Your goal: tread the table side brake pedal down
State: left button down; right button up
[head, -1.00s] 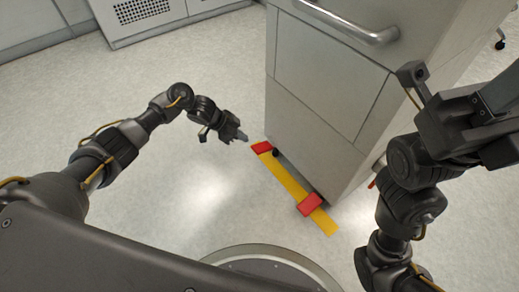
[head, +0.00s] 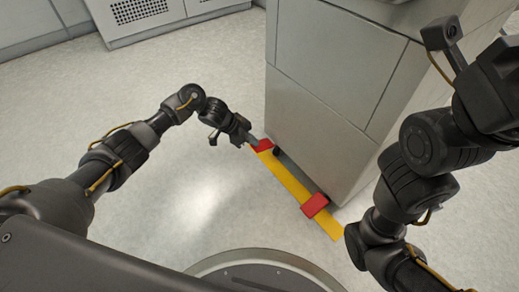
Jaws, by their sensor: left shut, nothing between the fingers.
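Two red pedals sit low at the foot of a grey cabinet on casters. The far red pedal (head: 264,145) is at the cabinet's left corner, and the near red pedal (head: 315,205) is at its near corner. The frames do not show which one is the table side one.
The grey cabinet (head: 325,85) stands right behind the pedals. A yellow strip (head: 285,178) runs along its foot between and past the pedals. A vented white cabinet (head: 150,15) is at the back left. The floor left of the pedals is clear.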

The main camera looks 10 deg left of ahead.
aim_at(251, 146)
pick_arm(q)
jog(key=shift+d+f, duration=0.1)
jog(key=shift+f, duration=0.1)
dwell(0.3)
jog(key=shift+f+b, duration=0.9)
jog(key=shift+f, duration=1.1)
jog(key=shift+r+p, duration=0.35)
jog(key=shift+p, duration=0.05)
jog(key=a+p, duration=0.1)
jog(key=p, duration=0.1)
jog(key=s+a+p, duration=0.1)
jog(key=shift+s+a+r, duration=0.1)
jog(key=shift+a+r, duration=0.25)
